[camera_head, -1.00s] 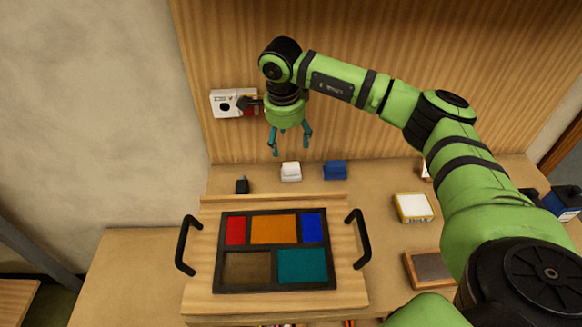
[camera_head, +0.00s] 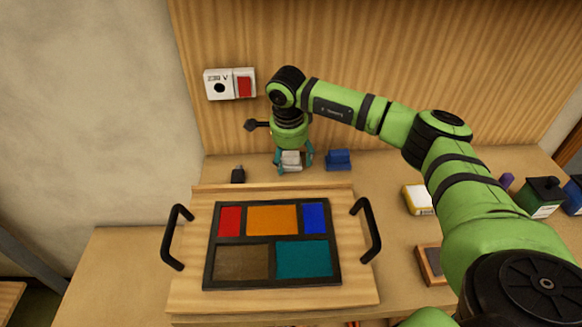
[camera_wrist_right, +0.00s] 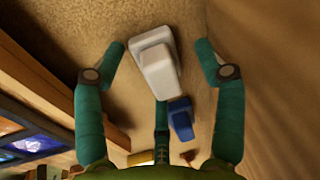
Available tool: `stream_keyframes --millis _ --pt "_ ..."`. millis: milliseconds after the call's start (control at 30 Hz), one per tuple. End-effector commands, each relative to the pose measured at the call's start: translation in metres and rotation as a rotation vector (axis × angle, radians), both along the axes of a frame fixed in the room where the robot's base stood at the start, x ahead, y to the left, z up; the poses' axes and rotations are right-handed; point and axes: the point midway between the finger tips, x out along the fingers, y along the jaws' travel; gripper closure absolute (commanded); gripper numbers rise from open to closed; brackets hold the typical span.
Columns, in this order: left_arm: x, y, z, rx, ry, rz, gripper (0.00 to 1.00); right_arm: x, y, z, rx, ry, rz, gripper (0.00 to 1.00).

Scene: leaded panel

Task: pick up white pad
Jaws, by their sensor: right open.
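The white pad (camera_head: 291,161) is a small white block with a raised grip, standing on the bench near the wooden back wall. It also shows in the right wrist view (camera_wrist_right: 157,68), between the spread fingers. My right gripper (camera_head: 294,165) is open and lowered around the white pad, with a teal finger on either side. In the wrist view the fingers (camera_wrist_right: 160,58) look clear of the pad. The right gripper's body hides the space just above the pad. My left gripper is not in view.
A blue pad (camera_head: 338,160) stands just right of the white one. A small dark object (camera_head: 238,175) lies to the left. In front is a board (camera_head: 190,291) with black handles and a coloured panel. A white and yellow box (camera_head: 418,200) is at the right.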

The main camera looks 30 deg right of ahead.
Motion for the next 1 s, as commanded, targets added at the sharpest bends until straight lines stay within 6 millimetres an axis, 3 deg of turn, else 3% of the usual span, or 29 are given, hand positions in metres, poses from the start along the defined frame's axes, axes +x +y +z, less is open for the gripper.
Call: stream_keyframes --millis 167,200,333,800,1000 --pt "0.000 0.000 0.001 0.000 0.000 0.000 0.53 0.000 0.000 0.001 0.001 -0.001 0.001 0.29" --pt "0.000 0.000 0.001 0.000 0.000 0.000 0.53 0.000 0.000 0.001 0.001 -0.001 0.001 0.37" --pt "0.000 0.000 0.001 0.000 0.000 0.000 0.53 0.000 0.000 0.001 0.001 -0.001 0.001 0.89" --pt "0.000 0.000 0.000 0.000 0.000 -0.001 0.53 0.000 0.001 0.000 0.001 0.002 0.001 0.91" --pt "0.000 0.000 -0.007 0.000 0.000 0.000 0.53 0.001 0.001 0.015 0.002 -0.002 0.002 0.91"
